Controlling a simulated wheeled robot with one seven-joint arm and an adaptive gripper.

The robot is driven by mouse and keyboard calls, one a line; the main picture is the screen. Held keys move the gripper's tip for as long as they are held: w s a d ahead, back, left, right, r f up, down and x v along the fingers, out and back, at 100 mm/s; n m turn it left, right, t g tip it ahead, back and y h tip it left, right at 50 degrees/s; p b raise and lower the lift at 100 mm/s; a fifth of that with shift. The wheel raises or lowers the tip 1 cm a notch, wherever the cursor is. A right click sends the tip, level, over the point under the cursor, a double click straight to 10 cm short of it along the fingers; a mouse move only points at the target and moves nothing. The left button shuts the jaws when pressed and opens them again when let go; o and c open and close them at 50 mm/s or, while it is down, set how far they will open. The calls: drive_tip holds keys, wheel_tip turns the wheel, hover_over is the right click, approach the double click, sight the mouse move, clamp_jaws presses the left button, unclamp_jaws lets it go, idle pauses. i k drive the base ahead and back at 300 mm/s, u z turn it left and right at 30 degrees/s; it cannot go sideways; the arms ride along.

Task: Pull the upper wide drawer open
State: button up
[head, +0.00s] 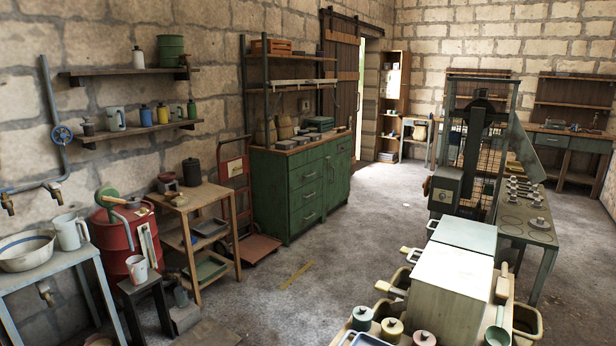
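A green cabinet (271,190) stands against the left wall in the head view. Its front has a stack of wide drawers with small handles, and the upper wide drawer (305,173) is at the top of that stack. This drawer looks shut, flush with the front. Lower drawers (306,195) beneath it also look shut. Green doors (337,178) are to the right of the stack. My gripper is not in view.
A red hand truck (262,247) stands left of the cabinet, beside a wooden table (214,190). A white-topped cart (452,275) with jars stands at the front right. A metal machine frame (478,150) is behind it. The grey floor (350,255) before the drawers is mostly clear.

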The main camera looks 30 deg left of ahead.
sight(299, 177)
drive_tip(key=u, duration=1.65)
drive_tip(key=i, duration=3.85)
drive_tip(key=z, duration=1.05)
drive_tip(key=i, duration=2.75)
drive_tip(key=u, duration=0.45)
